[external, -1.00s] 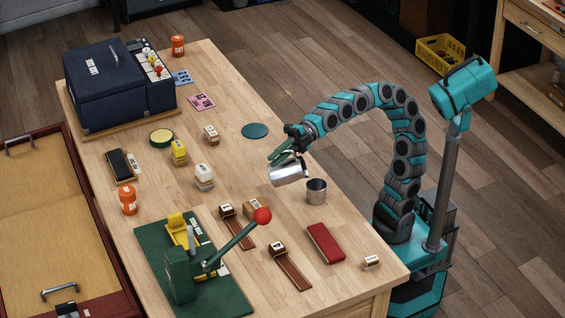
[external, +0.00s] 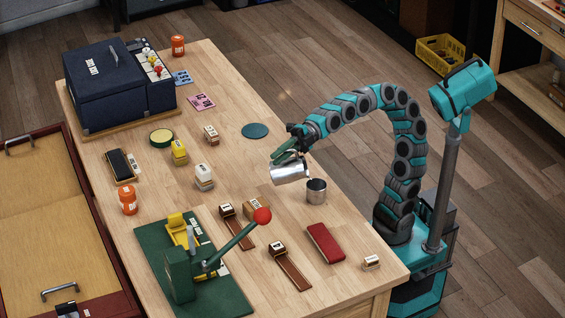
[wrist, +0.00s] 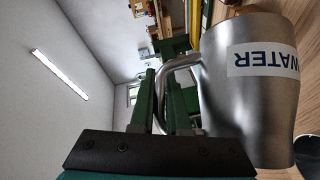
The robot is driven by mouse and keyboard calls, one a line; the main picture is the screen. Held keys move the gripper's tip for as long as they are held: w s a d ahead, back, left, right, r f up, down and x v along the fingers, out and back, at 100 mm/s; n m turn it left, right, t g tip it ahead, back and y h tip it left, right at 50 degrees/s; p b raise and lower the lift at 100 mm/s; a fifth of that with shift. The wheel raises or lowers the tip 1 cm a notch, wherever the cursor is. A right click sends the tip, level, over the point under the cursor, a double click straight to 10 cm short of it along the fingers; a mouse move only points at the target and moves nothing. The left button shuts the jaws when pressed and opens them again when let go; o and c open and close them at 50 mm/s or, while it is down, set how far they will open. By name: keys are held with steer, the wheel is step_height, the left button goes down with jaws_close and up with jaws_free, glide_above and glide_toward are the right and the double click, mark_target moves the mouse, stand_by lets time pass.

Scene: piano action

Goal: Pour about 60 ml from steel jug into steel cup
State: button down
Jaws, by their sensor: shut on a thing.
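The steel jug (external: 288,172) is held above the table, tilted with its mouth toward the right. My gripper (external: 291,151) is shut on its handle; in the wrist view the green fingers (wrist: 160,100) close around the handle, and the jug (wrist: 240,95) carries a WATER label. The steel cup (external: 316,191) stands upright on the table just right of and below the jug's mouth. Part of a dark round opening, likely the cup, shows at the lower right of the wrist view (wrist: 307,152). I cannot make out a stream or the level inside either vessel.
A red block (external: 325,243) and wooden stamps (external: 256,207) lie in front of the cup. A green press (external: 190,265) with a red-knobbed lever stands at front left. A teal disc (external: 255,131) lies behind the jug. The table edge is close on the cup's right.

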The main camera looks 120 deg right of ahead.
steer(key=shift+s+a+r+n+t+b, duration=0.15)
steer(key=shift+s+a+r+n+b, duration=0.1)
steer(key=shift+s, duration=0.15)
steer(key=shift+s+a+r+n+t+b, duration=0.15)
steer(key=shift+s+a+r, duration=0.05)
steer(key=shift+s, duration=0.2)
stand_by(0.5)
steer(key=shift+w, duration=0.1)
steer(key=w+p, duration=0.1)
steer(key=w+d+m+p, duration=0.1)
steer(key=w+g+p, duration=0.1)
steer(key=shift+d+f, duration=0.25)
steer(key=shift+d, duration=0.15)
steer(key=w+d+f+m+g+p, duration=0.1)
steer(key=w+f+m+g+p, duration=0.1)
steer(key=f, duration=0.3)
steer(key=shift+w+f+m+g+y+p, duration=0.35)
steer(key=shift+w+g+p, duration=0.25)
steer(key=shift+g, duration=0.2)
steer(key=shift+w, duration=0.1)
